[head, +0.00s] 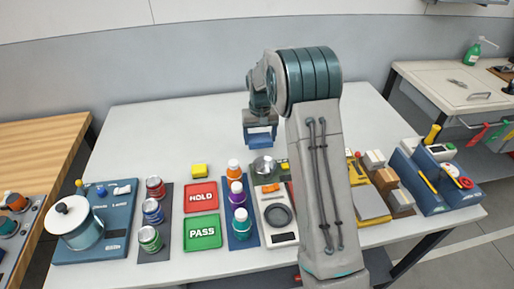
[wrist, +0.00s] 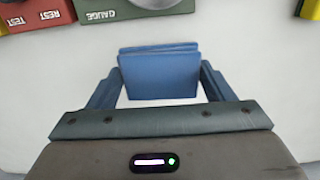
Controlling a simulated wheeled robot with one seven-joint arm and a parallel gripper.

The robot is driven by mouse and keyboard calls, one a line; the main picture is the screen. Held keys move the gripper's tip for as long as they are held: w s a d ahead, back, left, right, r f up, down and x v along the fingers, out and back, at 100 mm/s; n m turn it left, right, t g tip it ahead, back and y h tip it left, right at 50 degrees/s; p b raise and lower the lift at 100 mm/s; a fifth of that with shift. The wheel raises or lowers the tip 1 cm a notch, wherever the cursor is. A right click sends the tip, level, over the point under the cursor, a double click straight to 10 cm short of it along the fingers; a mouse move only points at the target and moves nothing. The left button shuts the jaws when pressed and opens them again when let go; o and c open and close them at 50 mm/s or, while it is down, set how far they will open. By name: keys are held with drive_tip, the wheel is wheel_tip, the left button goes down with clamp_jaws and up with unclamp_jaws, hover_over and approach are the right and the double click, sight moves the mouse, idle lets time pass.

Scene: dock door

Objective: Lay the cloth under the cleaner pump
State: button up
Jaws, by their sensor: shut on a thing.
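My gripper (head: 260,120) is above the far middle of the white table in the head view, shut on a folded blue cloth (wrist: 158,75). In the wrist view the cloth sits between the two fingers, its folded layers showing at the top edge. The cloth also shows below the gripper in the head view (head: 261,139). The cleaner pump (head: 474,53) is a green bottle with a pale spout. It stands upright on a separate side bench at the far right, well away from my gripper. What lies under its base cannot be made out.
The side bench (head: 425,75) also holds small metal items near the pump. The white table (head: 140,125) carries HOLD (head: 201,197) and PASS (head: 203,232) trays, cans, bottles, a scale and a blue caddy (head: 440,180). My arm hides part of it. Its far strip is clear.

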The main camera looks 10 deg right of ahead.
drive_tip(key=shift+s+a+f, duration=0.4)
drive_tip(key=shift+s+a, duration=0.1)
drive_tip(key=shift+a, duration=0.1)
drive_tip(key=shift+f+p, duration=0.5)
drive_tip(key=shift+f, duration=1.6)
drive_tip(key=shift+f, duration=0.1)
drive_tip(key=o, duration=1)
drive_tip(key=shift+c, duration=0.2)
